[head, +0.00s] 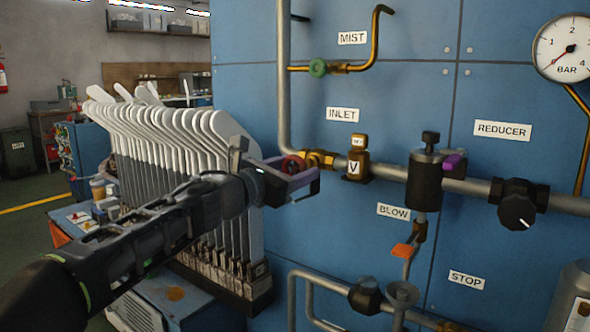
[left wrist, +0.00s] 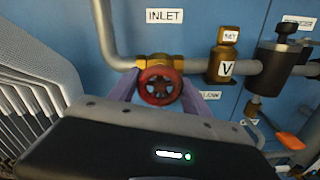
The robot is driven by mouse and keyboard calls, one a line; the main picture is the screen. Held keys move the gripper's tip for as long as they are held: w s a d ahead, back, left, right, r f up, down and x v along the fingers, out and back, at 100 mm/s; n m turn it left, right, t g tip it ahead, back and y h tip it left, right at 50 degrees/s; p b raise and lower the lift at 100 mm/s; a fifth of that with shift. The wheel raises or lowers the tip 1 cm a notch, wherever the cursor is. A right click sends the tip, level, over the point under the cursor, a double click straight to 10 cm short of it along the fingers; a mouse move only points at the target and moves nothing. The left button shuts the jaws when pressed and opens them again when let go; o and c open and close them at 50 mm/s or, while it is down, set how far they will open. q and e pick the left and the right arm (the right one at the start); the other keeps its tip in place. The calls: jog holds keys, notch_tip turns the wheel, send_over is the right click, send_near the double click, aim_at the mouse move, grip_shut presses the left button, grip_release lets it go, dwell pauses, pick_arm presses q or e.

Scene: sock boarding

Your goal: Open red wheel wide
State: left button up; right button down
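The red wheel (head: 291,163) sits on a brass valve (head: 318,159) on the pipe below the INLET label (head: 342,115). In the left wrist view, the red wheel (left wrist: 160,85) faces me in the middle. My left gripper (head: 288,175) reaches it from the left, with its purple fingers on either side of the wheel. In the left wrist view, the fingers of this gripper (left wrist: 160,90) lie right beside the rim on both sides. Whether they press on it cannot be told. My right gripper is not in view.
A rack of white sock boards (head: 170,130) stands close behind my left arm. Right of the wheel are a brass fitting marked V (head: 355,165), a dark cylinder (head: 425,180), an orange lever (head: 403,250) and a black knob (head: 517,212). A gauge (head: 568,48) hangs upper right.

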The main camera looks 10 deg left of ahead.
pick_arm(q)
jog(key=c, duration=0.9)
jog(key=shift+o, duration=0.2)
